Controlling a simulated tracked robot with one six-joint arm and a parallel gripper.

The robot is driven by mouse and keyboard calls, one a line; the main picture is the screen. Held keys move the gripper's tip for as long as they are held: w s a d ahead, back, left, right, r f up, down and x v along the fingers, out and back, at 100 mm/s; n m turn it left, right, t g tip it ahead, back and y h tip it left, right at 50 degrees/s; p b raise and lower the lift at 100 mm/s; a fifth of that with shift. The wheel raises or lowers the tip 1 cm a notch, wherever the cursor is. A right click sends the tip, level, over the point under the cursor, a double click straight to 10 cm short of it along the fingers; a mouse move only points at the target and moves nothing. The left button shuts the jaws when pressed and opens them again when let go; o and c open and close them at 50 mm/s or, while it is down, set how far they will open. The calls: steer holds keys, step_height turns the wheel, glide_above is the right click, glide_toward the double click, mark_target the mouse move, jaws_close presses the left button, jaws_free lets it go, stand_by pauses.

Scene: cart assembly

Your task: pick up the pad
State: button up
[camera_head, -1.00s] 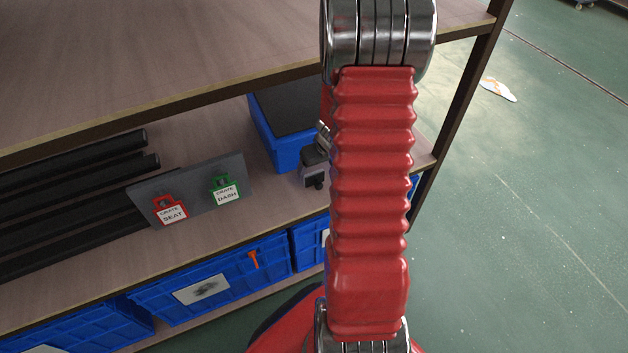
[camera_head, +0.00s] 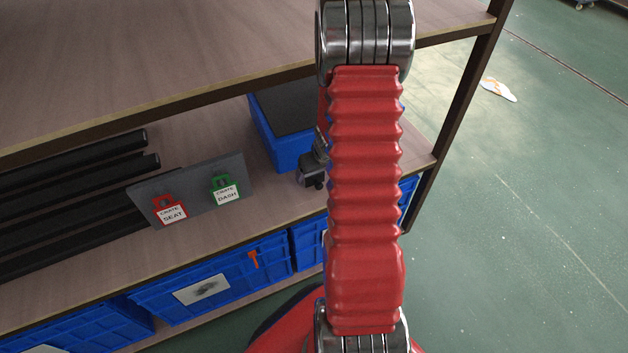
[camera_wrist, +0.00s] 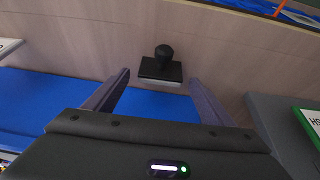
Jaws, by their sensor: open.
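The only thing in front of my jaws that could be the pad is a small black block with a round black knob on top and a pale lower edge (camera_wrist: 160,70). In the wrist view it rests on the wooden shelf, framed between the fingertips. My gripper (camera_wrist: 158,77) is open, one finger to each side of it. No contact shows, and I cannot tell the remaining distance. In the head view, a small part of my gripper (camera_head: 309,172) shows left of my red arm, which hides much of that spot.
A blue crate (camera_head: 277,146) stands behind on the same shelf. A grey board (camera_head: 202,188) with red and green tags stands to the left, beside black tubes (camera_head: 80,160). The upper shelf (camera_head: 160,55) overhangs. Blue crates (camera_head: 215,283) sit below.

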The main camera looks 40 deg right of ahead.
steer(key=shift+w+f, duration=0.1)
steer(key=shift+f, duration=0.2)
steer(key=shift+c, duration=0.7)
steer(key=c, duration=1.1)
steer(key=shift+r, duration=0.15)
